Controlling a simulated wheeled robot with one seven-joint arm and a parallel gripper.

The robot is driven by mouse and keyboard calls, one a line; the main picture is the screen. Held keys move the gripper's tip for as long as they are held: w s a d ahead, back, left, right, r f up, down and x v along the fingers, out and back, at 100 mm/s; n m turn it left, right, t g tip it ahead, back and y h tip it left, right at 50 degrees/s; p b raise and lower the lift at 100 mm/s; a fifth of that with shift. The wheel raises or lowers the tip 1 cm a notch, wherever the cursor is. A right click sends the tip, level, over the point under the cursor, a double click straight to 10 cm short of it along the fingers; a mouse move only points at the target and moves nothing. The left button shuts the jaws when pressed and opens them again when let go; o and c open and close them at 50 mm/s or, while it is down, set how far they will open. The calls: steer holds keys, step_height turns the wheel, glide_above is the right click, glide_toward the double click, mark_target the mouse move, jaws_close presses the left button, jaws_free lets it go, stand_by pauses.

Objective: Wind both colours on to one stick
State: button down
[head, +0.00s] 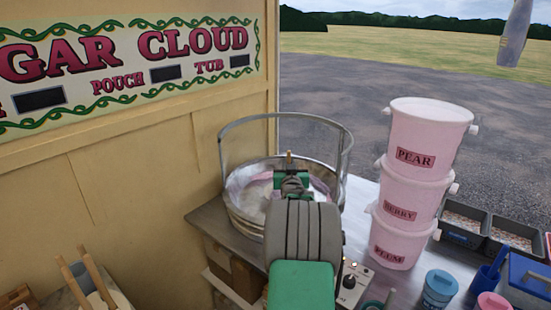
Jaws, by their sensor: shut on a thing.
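My gripper (290,178) reaches over the round metal bowl (252,222) of the sugar-floss machine. My own forearm and wrist cover most of its fingers. It is shut on a thin stick (289,156), and only a short brown end shows above the wrist. Pale pink and whitish floss (244,180) shows inside the bowl on both sides of my wrist. I cannot tell how much floss is on the stick. A clear curved guard (345,150) with a metal rim stands around the bowl.
Stacked pink tubs (430,125) marked PEAR, BERRY and PLUM stand right of the machine. A control box (352,285) with a knob sits beside my arm. Wooden rods (90,272) stand at lower left. Blue and pink lidded pots (440,286) and grey trays (462,222) crowd the counter's right.

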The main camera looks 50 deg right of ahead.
step_height(320, 180, up, 8)
steer(key=s+d+p, duration=0.1)
steer(key=shift+d+f, duration=0.2)
stand_by(0.3)
